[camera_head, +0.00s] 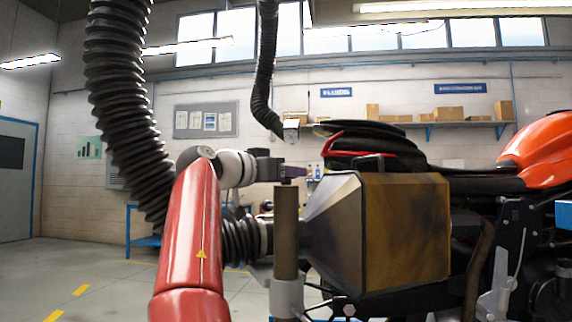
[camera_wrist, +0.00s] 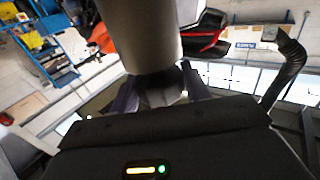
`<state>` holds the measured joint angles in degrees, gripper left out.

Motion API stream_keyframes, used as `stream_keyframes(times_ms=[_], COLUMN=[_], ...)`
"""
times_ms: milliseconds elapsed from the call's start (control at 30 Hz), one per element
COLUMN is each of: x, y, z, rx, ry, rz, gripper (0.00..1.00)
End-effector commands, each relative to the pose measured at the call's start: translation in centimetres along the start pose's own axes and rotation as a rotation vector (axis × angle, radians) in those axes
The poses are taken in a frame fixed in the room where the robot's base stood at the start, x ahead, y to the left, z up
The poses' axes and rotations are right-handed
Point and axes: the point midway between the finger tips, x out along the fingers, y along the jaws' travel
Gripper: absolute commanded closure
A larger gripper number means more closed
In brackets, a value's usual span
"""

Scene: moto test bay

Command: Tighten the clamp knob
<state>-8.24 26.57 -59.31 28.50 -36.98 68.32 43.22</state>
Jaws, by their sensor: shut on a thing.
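My gripper (camera_head: 292,172) is at the end of the red and white arm, just above the top of an upright brown-grey post (camera_head: 286,232). In the wrist view its two purplish fingers stand either side of a dark, rounded piece, which appears to be the clamp knob (camera_wrist: 160,92); my gripper (camera_wrist: 160,90) is shut on it. The post, a large grey cylinder (camera_wrist: 150,35) in the wrist view, hides part of the knob. I cannot make out the knob in the head view, nor how tight it is.
A large black corrugated hose (camera_head: 125,90) hangs close behind my arm. A boxy brown-grey hood (camera_head: 385,230) stands right of the post, beside the orange and black motorcycle (camera_head: 545,150). A thinner hose (camera_head: 264,80) hangs above. Open floor lies at left.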

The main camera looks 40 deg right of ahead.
Motion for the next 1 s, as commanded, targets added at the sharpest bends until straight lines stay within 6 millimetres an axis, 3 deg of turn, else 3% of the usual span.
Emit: stream_keyframes(times_ms=[300, 767, 800, 933, 1000], x=[0.02, 0.01, 0.01, 0.01, 0.01], y=[-0.02, 0.01, 0.01, 0.01, 0.01], z=[-0.15, -0.10, -0.10, -0.09, -0.07], rx=[0.000, 0.000, 0.000, 0.000, 0.000], ry=[0.002, 0.003, 0.003, 0.002, 0.002], rz=[0.098, 0.110, 0.110, 0.110, 0.110], gripper=[0.76, 0.76, 0.52, 0.35, 0.33])
